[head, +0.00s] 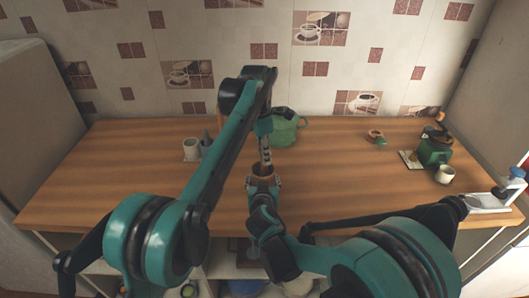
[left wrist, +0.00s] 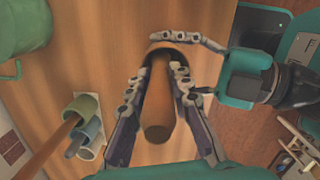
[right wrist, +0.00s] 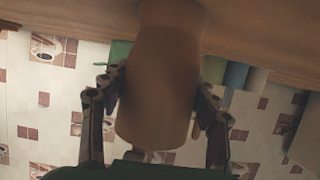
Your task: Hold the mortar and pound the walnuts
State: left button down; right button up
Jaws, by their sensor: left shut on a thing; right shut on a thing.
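The brown mortar (head: 263,171) stands near the middle of the wooden counter and fills the centre of the right wrist view (right wrist: 160,85). My right gripper (head: 263,184) is shut around the mortar's sides. My left gripper (head: 265,152) comes down from above and is shut on the brown wooden pestle (left wrist: 157,115). The pestle's lower end points into the mortar's mouth; how deep it sits is hidden by the fingers. The left wrist view shows only part of the mortar's rim (left wrist: 164,47). I cannot see any walnuts; the mortar's inside is hidden.
A green pot (head: 284,132) stands just behind the mortar. A cup (head: 191,149) and other containers stand at left. A green grinder (head: 433,152), a pale cup (head: 445,174) and a white stand (head: 488,202) are at right.

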pick_arm(q)
jog(key=shift+f, duration=0.85)
jog(key=shift+r, duration=1)
jog(key=shift+a, duration=0.1)
jog(key=shift+s+a+r, duration=0.25)
jog(key=shift+s+a, duration=0.1)
jog(key=shift+a, duration=0.25)
jog(key=shift+f, duration=0.15)
